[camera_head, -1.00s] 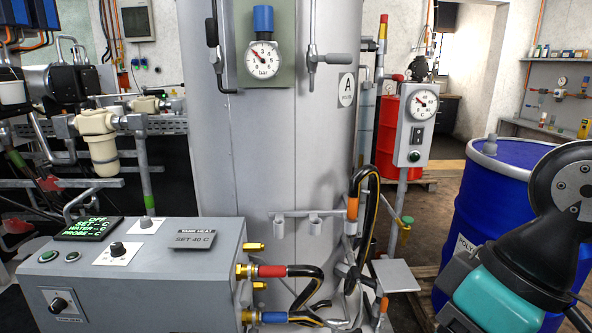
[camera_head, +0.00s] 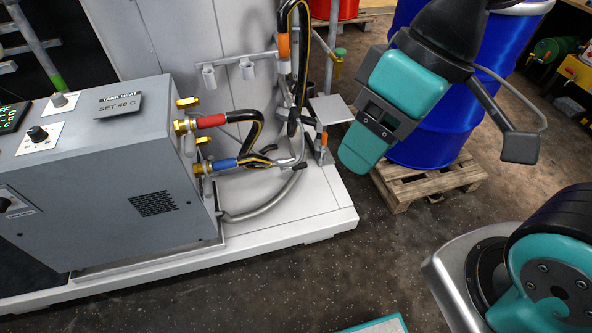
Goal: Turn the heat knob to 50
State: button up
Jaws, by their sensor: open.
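A grey heater box (camera_head: 110,180) stands at the left. On its sloping top are a black knob (camera_head: 38,134) on a white dial plate and a grey knob (camera_head: 60,100) on another plate. A third knob (camera_head: 3,205) on the front is cut by the left edge. I cannot read any knob's setting. A sign (camera_head: 119,104) reads "TANK HEAT SET 40 C". A dark display (camera_head: 10,117) with green text is mostly cut off. My gripper (camera_head: 366,145) hangs in the upper right, well away from the knobs. It looks empty, with its jaws seen poorly from behind.
Red and blue hoses (camera_head: 250,140) leave brass fittings on the box's right side. A small grey plate (camera_head: 331,109) stands right of them. A blue drum (camera_head: 437,135) sits on a wooden pallet (camera_head: 428,182).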

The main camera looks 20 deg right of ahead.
aim_at(37, 134)
jog(key=u, duration=1.5)
jog(key=i, duration=1)
jog(key=z, duration=0.25)
